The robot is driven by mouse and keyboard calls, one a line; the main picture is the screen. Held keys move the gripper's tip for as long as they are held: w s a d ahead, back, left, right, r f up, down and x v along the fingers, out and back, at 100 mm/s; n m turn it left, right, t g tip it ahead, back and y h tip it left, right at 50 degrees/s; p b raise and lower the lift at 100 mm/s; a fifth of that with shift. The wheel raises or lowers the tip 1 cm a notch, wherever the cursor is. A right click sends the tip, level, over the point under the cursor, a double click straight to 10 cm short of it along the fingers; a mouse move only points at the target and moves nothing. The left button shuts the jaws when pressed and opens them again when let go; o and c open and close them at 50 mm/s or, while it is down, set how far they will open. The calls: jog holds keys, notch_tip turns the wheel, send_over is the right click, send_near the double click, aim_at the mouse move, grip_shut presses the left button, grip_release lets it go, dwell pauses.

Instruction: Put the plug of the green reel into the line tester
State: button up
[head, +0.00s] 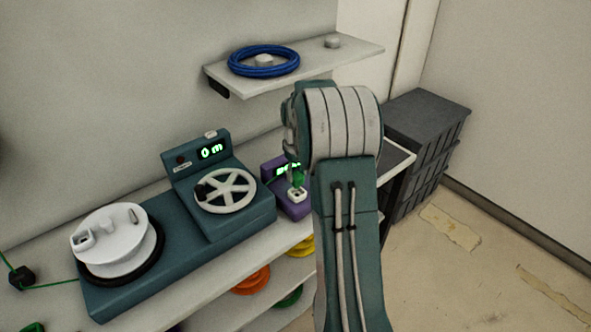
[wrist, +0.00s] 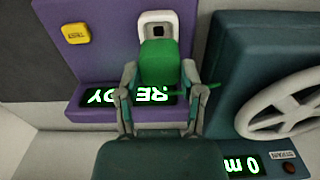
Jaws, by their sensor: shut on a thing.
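The purple line tester (head: 270,172) stands on the shelf, right of the teal winding machine. In the wrist view the tester (wrist: 105,35) shows a yellow TEST button, a lit READY display and a white socket (wrist: 157,18). My gripper (wrist: 159,75) is shut on the green plug (wrist: 160,62), a finger on each side. The plug's far end overlaps the socket; I cannot tell whether it is inside. A short green cord leaves the plug to the right. In the head view the plug (head: 298,178) appears just above the socket (head: 297,196); my arm hides most of my gripper.
The teal machine (head: 232,222) has a spoked wheel, a "0 m" display and a white reel hub (head: 115,236). A green cord runs left past a black block (head: 22,277). Coloured reels, including a green one (head: 289,297), lie below. A blue coil (head: 264,61) lies on the upper shelf.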

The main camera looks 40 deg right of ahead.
aim_at(297, 175)
jog(key=shift+f, duration=0.35)
jog(key=shift+f, duration=1.3)
dwell(1.0)
jog(key=o, duration=1.1)
jog(key=shift+c, duration=0.2)
jog(key=shift+o, duration=0.6)
jog(key=shift+r, duration=0.15)
jog(key=shift+r, duration=4.4)
